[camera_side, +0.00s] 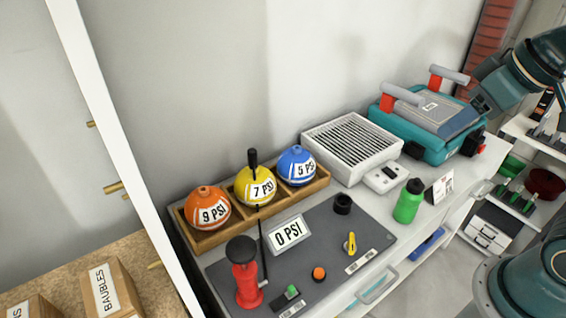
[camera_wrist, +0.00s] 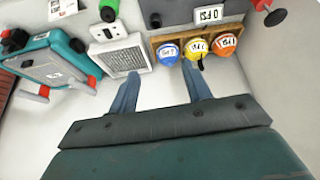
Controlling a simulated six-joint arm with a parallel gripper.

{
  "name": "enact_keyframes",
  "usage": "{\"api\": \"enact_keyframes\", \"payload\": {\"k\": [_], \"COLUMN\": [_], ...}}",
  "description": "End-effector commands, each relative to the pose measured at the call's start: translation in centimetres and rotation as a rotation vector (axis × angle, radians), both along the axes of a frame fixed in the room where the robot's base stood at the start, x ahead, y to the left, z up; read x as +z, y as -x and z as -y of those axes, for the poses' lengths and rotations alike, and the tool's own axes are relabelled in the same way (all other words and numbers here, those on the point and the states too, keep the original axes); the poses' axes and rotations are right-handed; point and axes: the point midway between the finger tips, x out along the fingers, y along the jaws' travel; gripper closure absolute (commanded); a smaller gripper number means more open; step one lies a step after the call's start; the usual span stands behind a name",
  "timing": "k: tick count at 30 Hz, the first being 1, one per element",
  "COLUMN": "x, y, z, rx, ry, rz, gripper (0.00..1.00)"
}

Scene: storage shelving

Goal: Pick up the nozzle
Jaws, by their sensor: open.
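The nozzle appears to be the slim black piece (camera_side: 253,160) standing upright on top of the yellow ball (camera_side: 262,187) marked 7 PSI. In the wrist view a small dark piece (camera_wrist: 201,64) shows at the yellow ball (camera_wrist: 195,48). A thin black line runs from below this ball towards the red pump (camera_side: 246,284); whether it joins the nozzle is unclear. My gripper (camera_wrist: 162,72) is open and empty, with its two blue fingers spread. In the side view my arm's end is at the upper right, far from the nozzle.
An orange ball (camera_side: 208,210) and a blue ball (camera_side: 297,167) flank the yellow one in a wooden tray (camera_side: 190,236). A white vented box (camera_side: 352,145), a green bottle (camera_side: 408,202) and a teal machine (camera_side: 428,125) stand right of them. The wall is close behind.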

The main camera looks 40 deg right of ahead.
Motion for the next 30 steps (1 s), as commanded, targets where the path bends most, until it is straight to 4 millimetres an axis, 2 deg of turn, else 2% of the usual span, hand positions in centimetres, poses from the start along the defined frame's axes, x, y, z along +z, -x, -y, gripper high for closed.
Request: {"api": "enact_keyframes", "payload": {"k": [8,14,23,30], "x": [0.5,0.0,-2.4,-5.5], "y": [-6.8,-11.8,-19.0,-24.5], "z": [-1.7,-3.2,-6.1,-8.8], "rx": [0.069,0.118,0.188,0.244], "ry": [0.002,0.003,0.002,-0.001], "rz": [-0.001,0.003,0.007,0.012], "gripper": [0.51,0.51,0.51,0.51]}}
